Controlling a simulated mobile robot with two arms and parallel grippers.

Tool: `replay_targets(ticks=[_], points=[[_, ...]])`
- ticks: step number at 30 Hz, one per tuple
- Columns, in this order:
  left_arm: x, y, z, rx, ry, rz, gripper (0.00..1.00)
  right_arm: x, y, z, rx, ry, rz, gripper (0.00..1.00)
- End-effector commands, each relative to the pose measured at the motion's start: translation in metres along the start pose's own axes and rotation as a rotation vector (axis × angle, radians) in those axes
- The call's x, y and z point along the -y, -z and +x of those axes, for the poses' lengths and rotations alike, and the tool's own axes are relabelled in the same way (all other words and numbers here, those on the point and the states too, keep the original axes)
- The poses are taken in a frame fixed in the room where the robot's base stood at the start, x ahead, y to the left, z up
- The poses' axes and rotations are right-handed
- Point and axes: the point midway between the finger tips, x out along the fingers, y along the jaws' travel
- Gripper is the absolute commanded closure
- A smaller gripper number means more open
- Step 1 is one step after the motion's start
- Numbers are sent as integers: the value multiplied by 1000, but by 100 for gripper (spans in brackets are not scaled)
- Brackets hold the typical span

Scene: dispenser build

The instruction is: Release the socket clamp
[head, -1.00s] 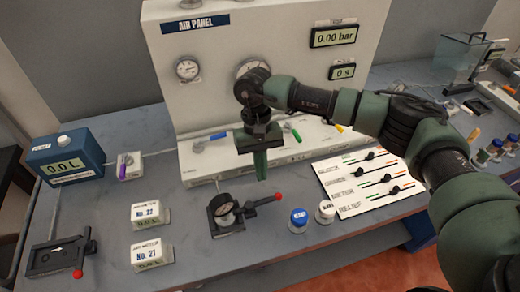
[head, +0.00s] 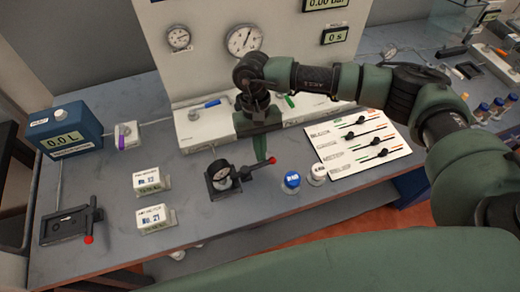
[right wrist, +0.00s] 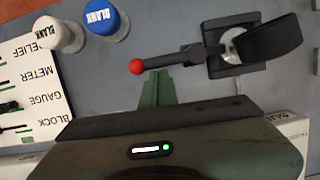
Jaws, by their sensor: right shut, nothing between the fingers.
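My right gripper (head: 263,153) is shut and empty, pointing down beside the knob; contact cannot be told. It also shows in the right wrist view (right wrist: 157,86). My left gripper is not in view.
The air panel (head: 185,75) stands behind. A blue-capped bottle (head: 291,180), a white-capped one (head: 318,173) and a slider card (head: 358,148) are to the right. Left are two labelled blocks (head: 153,184), a blue box (head: 62,135) and another red-knobbed fixture (head: 68,224).

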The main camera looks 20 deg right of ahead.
Motion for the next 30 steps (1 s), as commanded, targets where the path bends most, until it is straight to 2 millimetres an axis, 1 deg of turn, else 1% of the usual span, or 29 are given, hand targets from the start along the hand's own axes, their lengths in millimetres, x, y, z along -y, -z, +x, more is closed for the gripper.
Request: replay_targets(ticks=[2,14,19,23,30], points=[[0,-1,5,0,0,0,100,-1,0,2,-1,5,17,100],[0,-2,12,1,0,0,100,-3,-4,2,0,20,79,100],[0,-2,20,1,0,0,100,-4,-6,4,0,33,125,100],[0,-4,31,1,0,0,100,-6,-10,7,0,49,190,100],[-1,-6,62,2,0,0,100,-8,-20,13,-1,102,389,100]])
